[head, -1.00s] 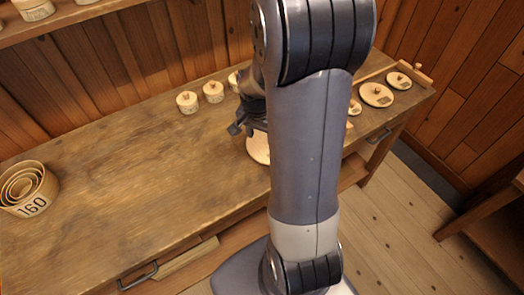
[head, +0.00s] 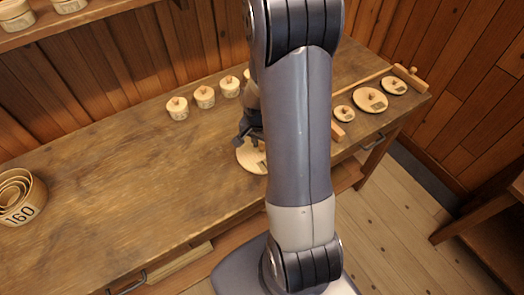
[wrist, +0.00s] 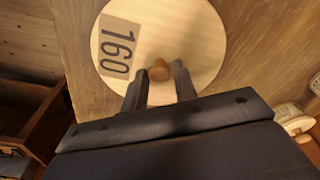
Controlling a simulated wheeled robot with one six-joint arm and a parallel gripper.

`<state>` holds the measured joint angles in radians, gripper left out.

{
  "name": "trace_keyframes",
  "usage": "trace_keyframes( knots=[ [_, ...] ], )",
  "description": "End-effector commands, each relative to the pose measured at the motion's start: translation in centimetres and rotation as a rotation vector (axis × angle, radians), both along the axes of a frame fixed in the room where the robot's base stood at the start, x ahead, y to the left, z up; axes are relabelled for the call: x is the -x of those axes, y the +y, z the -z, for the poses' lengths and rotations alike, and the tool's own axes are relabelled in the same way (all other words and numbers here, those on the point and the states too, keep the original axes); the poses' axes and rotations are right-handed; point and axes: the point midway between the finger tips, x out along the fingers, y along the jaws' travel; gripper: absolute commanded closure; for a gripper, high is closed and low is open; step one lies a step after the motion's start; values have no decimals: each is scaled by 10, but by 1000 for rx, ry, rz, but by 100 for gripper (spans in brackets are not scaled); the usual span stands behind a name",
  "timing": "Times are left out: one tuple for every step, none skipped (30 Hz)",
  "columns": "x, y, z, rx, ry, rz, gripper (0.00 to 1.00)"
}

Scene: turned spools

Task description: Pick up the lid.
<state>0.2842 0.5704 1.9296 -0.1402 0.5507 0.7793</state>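The lid is a pale round wooden disc with a dark knob and a label reading 160. It lies flat on the workbench in the head view (head: 250,157), partly hidden behind my arm. The wrist view shows most of its top (wrist: 195,35) and its knob (wrist: 160,70). My gripper (wrist: 161,72) is over the lid, with one finger on each side of the knob. The fingers are apart and look very close to the knob; firm contact is not visible. In the head view my gripper (head: 250,138) is partly hidden by my arm.
Nested round boxes marked 160 (head: 20,197) stand at the left. Small lidded pots (head: 204,97) line the back. Smaller lids (head: 370,99) lie at the right beside a wooden rail (head: 411,78). The bench's middle left is clear. A shelf (head: 95,15) hangs above.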

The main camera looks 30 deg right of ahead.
Motion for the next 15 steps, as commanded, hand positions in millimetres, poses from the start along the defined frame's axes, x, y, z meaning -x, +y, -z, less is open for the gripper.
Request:
trace_keyframes(
  knots=[
    [0, 0, 0, 0, 0, 0, 77],
    [0, 0, 0, 0, 0, 0, 79],
    [0, 0, 0, 0, 0, 0, 82],
    [0, 0, 0, 0, 0, 0, 85],
    [0, 0, 0, 0, 0, 0, 87],
    [0, 0, 0, 0, 0, 0, 91],
    [0, 0, 0, 0, 0, 0, 93],
    [0, 0, 0, 0, 0, 0, 96],
    [0, 0, 0, 0, 0, 0, 99],
    [0, 0, 0, 0, 0, 0, 100],
    [0, 0, 0, 0, 0, 0, 100],
    [0, 0, 0, 1, -1, 0, 100],
    [0, 0, 0, 1, -1, 0, 100],
    [0, 0, 0, 1, -1, 0, 100],
    [0, 0, 0, 1, -1, 0, 100]
  ],
)
